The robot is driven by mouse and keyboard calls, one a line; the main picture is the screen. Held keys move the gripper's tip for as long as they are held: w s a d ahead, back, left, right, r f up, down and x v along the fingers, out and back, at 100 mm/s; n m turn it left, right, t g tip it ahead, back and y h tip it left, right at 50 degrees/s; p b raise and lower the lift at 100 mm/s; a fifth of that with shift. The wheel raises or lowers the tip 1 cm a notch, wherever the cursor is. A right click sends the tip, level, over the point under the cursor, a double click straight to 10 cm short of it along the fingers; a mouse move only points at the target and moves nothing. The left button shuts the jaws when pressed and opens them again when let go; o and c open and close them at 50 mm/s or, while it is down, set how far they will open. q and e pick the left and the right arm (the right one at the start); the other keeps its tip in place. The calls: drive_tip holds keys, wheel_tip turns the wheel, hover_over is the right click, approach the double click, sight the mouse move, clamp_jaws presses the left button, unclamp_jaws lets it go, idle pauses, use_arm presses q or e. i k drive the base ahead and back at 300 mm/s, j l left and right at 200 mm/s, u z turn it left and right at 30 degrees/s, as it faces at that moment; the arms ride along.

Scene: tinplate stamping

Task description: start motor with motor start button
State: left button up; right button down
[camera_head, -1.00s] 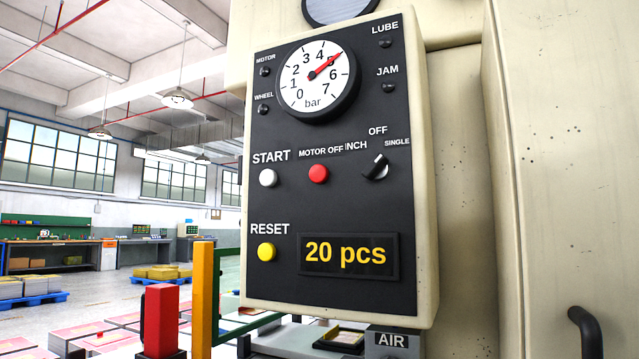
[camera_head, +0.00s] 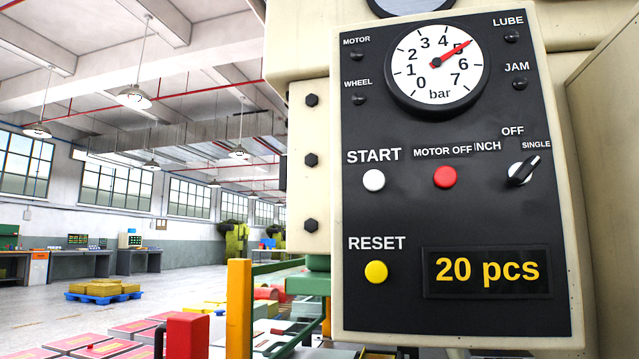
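The motor start button is the white round button (camera_head: 374,180) under the word START on the black control panel (camera_head: 400,310). A red MOTOR OFF button (camera_head: 445,177) is to its right, and a yellow RESET button (camera_head: 376,272) is below it. The MOTOR lamp (camera_head: 357,55) at the top left of the panel looks dark. The pressure gauge (camera_head: 437,66) needle points near 5 bar. Neither of my grippers is in view.
A selector knob (camera_head: 522,171) points toward SINGLE. The display (camera_head: 487,271) reads 20 pcs. A yellow post (camera_head: 239,300) and a red box (camera_head: 187,335) stand left of the panel. Open floor lies further left, with a blue pallet (camera_head: 104,296).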

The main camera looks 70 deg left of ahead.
sight(373, 181)
drive_tip(key=k+j, duration=0.2)
drive_tip(key=j, duration=0.2)
drive_tip(key=k+j, duration=0.2)
drive_tip(key=j, duration=0.15)
drive_tip(key=k+j, duration=0.25)
drive_tip(key=j, duration=0.15)
drive_tip(key=k+j, duration=0.2)
drive_tip(key=j, duration=0.15)
drive_tip(key=k+j, duration=0.2)
drive_tip(key=j, duration=0.2)
